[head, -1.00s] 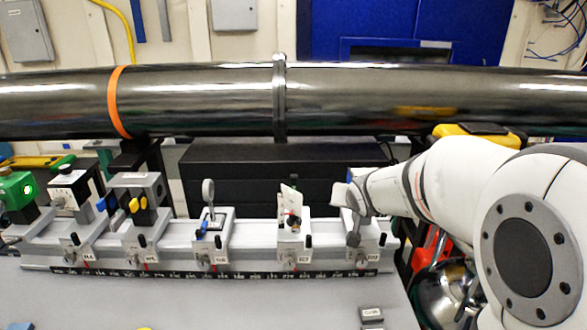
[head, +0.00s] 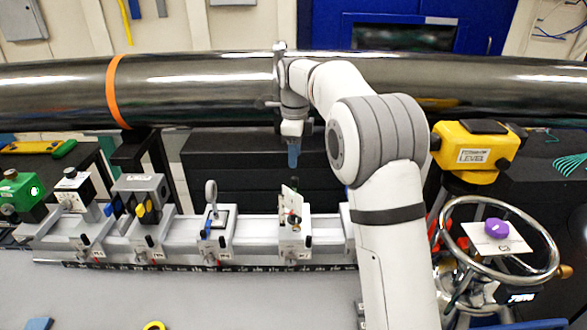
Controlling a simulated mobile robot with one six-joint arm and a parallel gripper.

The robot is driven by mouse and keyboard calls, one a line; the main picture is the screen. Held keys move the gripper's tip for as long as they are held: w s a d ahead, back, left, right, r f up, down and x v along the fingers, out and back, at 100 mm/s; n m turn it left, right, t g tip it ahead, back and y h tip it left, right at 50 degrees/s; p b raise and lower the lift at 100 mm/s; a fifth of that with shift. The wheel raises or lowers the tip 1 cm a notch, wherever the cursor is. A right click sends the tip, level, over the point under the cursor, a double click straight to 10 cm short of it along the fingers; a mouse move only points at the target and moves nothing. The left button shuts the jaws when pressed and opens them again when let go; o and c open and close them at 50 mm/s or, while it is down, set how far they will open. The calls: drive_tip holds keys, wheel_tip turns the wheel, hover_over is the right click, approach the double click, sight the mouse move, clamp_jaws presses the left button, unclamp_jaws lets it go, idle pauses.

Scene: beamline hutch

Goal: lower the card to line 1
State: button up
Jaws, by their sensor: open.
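The white card (head: 289,200) stands, slightly tilted, on a carriage (head: 294,244) of the rail, right of the round lens mount. A small dark and reddish part sits at the card's lower right. Any lines on the card are too small to read. My gripper (head: 293,160) points down above the card with a visible gap between them. Its bluish fingers overlap in this view, so the space between them is hidden. It is open and holds nothing that I can see.
The rail (head: 180,246) carries several other carriages, including the lens mount (head: 211,195). The dark pipe (head: 200,90) runs behind, with a black box (head: 230,170) below it. A yellow level (head: 474,150) and a handwheel (head: 548,240) stand at the right.

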sight(294, 178)
wheel_tip(294, 178, down, 8)
drive_tip(key=shift+r+p, duration=0.2)
drive_tip(key=shift+p, duration=0.55)
drive_tip(key=shift+c, duration=0.2)
clamp_jaws()
